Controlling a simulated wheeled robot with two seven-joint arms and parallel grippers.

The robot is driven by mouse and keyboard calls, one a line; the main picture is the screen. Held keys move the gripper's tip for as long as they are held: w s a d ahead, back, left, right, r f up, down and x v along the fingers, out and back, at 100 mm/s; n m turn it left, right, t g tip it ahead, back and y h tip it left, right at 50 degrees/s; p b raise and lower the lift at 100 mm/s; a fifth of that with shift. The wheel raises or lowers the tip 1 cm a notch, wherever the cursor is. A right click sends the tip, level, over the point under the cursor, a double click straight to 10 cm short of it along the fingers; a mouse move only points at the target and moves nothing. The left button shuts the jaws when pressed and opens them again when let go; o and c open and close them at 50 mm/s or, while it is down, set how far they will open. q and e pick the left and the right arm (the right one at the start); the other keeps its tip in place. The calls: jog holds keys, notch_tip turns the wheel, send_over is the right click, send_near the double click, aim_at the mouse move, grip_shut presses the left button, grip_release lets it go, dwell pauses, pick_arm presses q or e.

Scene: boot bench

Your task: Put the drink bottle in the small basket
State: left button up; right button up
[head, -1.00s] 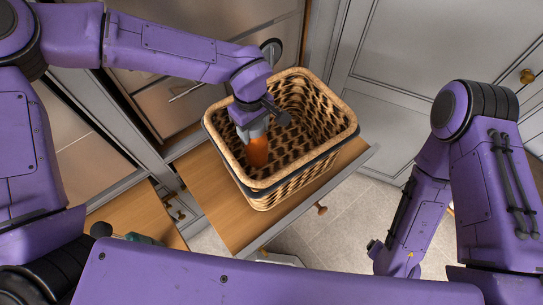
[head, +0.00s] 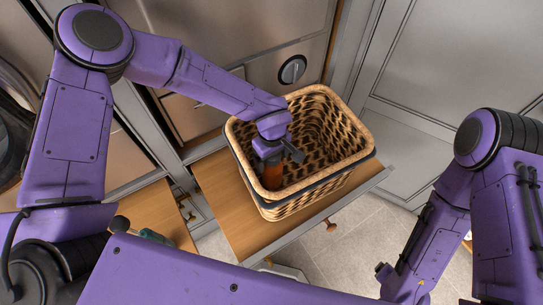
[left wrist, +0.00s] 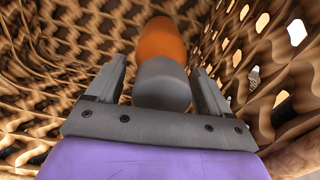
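The drink bottle (head: 272,174) has an orange body and a grey cap, and is inside the small basket (head: 360,140), a woven tan and dark one, near its left side. My left gripper (head: 271,155) reaches down into the basket over the bottle. In the left wrist view, the open fingers (left wrist: 163,75) stand either side of the grey cap (left wrist: 163,85), with a narrow gap on each side. The orange body (left wrist: 160,42) shows beyond it. Whether the bottle's base touches the basket floor is hidden.
The basket stands on a wooden drawer-like surface (head: 225,190) with a knob on its front. Grey cabinet doors (head: 440,70) rise behind. A dark green item (head: 153,236) lies at lower left. Tiled floor (head: 345,245) is clear at the front right.

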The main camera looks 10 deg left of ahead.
pick_arm(q)
jog(key=shift+r, duration=0.15)
notch_tip(320, 180, up, 12)
jog(key=shift+b, duration=0.75)
